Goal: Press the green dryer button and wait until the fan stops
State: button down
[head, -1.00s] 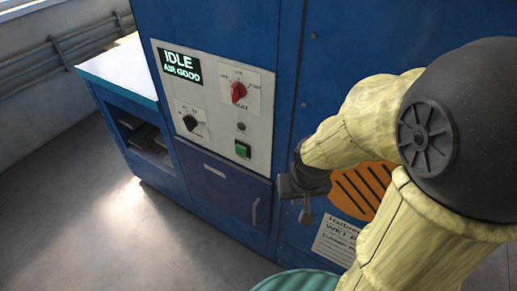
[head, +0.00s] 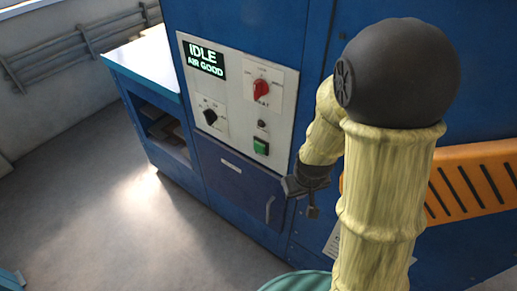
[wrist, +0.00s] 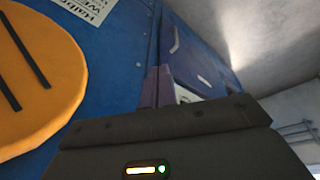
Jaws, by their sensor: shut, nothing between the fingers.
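The green dryer button (head: 260,146) is on the light control panel (head: 230,112) of the blue cabinet, below a red knob. The panel's display (head: 204,60) reads "IDLE" and "AIR GOOD". My gripper (head: 313,208) is to the right of and below the button, apart from it, in front of the cabinet. It is shut and empty. In the wrist view its fingers (wrist: 156,87) show close together, with part of the panel (wrist: 185,95) just behind them. The button cannot be made out in the wrist view.
The red knob (head: 261,89) and a black knob (head: 210,116) are on the panel. A blue drawer front with a handle (head: 269,209) is below. A slotted orange plate (head: 478,180) is at right. A low shelf unit (head: 144,62) stands left. The floor (head: 120,220) in front is open.

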jog(key=w+a+f+n+t+h, duration=0.2)
jog(key=w+f+n, duration=0.4)
jog(key=f, duration=0.4)
jog(key=n+t+y, duration=0.4)
jog(key=n+t, duration=0.7)
jog(key=n, duration=1)
send_near(259, 148)
jog(key=a+f, duration=0.2)
jog(key=a, duration=0.7)
jog(key=shift+s+d+r+p, duration=0.2)
jog(key=shift+s+p, duration=0.15)
jog(key=shift+s, duration=0.15)
jog(key=shift+w+d, duration=0.1)
jog(key=w+d, duration=0.5)
jog(key=w, duration=0.1)
jog(key=shift+w+p, duration=0.4)
jog(key=shift+d+f, duration=0.1)
jog(key=shift+d, duration=0.1)
